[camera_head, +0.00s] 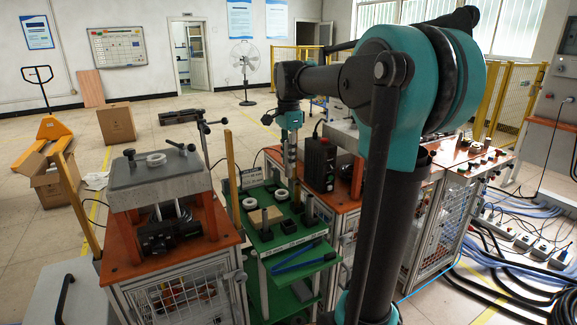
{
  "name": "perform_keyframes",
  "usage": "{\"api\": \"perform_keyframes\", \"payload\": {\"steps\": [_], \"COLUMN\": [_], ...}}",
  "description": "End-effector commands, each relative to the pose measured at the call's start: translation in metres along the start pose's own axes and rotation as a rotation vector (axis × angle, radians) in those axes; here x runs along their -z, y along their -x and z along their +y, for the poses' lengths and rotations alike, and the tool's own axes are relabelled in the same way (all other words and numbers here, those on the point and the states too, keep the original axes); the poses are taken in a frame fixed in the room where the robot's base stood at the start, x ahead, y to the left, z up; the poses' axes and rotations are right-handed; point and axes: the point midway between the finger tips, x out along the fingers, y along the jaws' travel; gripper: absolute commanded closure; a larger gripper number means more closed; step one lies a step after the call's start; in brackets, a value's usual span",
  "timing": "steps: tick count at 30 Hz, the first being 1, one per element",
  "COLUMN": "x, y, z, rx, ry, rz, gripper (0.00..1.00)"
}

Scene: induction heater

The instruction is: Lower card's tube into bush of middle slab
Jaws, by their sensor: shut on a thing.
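My gripper (290,178) points straight down over the back right part of the green table (284,249). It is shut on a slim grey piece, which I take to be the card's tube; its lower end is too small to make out. White rings (249,204) that look like bushes lie on the table, with another white ring (281,195) close below and left of my gripper. A tan square block (266,216) lies between them. I cannot tell which slab is the middle one, nor whether the tube touches any bush.
On the left, a grey slab (158,185) with a white ring on top stands on an orange-topped bench (128,259). A black control box (320,164) stands just right of my gripper.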

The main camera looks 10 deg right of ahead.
Motion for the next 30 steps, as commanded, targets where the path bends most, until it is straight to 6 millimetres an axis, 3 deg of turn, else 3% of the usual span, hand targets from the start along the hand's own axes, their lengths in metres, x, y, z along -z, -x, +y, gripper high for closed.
{"api": "perform_keyframes", "payload": {"steps": [21,30], "x": [0.000,0.000], "y": [0.051,0.055], "z": [0.000,0.000], "rx": [0.000,0.000], "ry": [0.000,0.000], "rz": [0.000,0.000], "gripper": [1.00,1.00]}}
